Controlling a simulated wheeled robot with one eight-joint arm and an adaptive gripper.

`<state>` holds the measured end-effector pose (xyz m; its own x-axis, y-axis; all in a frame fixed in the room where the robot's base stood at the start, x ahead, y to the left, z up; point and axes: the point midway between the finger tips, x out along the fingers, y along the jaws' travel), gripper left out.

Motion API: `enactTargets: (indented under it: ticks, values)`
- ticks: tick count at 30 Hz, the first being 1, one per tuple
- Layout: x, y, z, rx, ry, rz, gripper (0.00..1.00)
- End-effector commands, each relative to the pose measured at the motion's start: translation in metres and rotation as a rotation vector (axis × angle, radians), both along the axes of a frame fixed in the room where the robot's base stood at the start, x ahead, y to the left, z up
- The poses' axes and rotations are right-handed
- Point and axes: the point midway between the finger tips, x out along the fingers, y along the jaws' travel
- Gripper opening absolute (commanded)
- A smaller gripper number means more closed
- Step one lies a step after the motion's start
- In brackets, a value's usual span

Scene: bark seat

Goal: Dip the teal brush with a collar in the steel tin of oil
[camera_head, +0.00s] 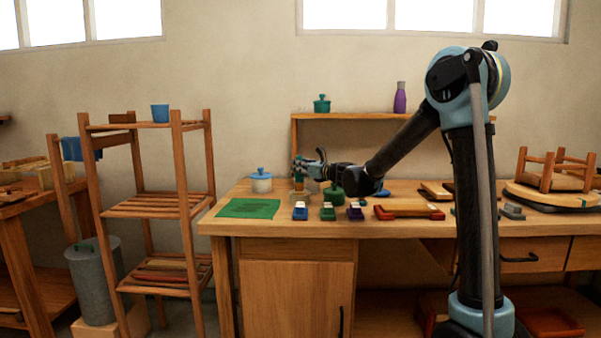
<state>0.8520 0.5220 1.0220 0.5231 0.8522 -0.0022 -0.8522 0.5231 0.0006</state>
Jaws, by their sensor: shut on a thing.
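My gripper (303,166) reaches left over the workbench and is shut on a small upright thing. That thing looks like the teal brush (299,181), with a teal part above an orange-brown part; its collar is too small to make out. Its lower end is near the bench top, and I cannot tell whether it touches anything. A greyish shape (312,186) just right of it may be the steel tin, but it is small and partly hidden. I cannot see any oil.
A white jar with a blue lid (261,181) stands left of my gripper, and a green jar (333,190) right of it.

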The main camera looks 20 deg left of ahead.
Motion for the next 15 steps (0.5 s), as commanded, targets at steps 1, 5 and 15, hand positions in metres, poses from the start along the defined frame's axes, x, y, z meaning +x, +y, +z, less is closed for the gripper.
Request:
enactTargets:
  ticks: [1, 5, 15]
  values:
    - [0.0, 0.0, 0.004, 0.0, 0.0, 0.0, 0.0]
    - [0.0, 0.0, 0.012, 0.0, 0.0, 0.0, 0.0]
    - [0.0, 0.0, 0.034, 0.0, 0.0, 0.0, 0.0]
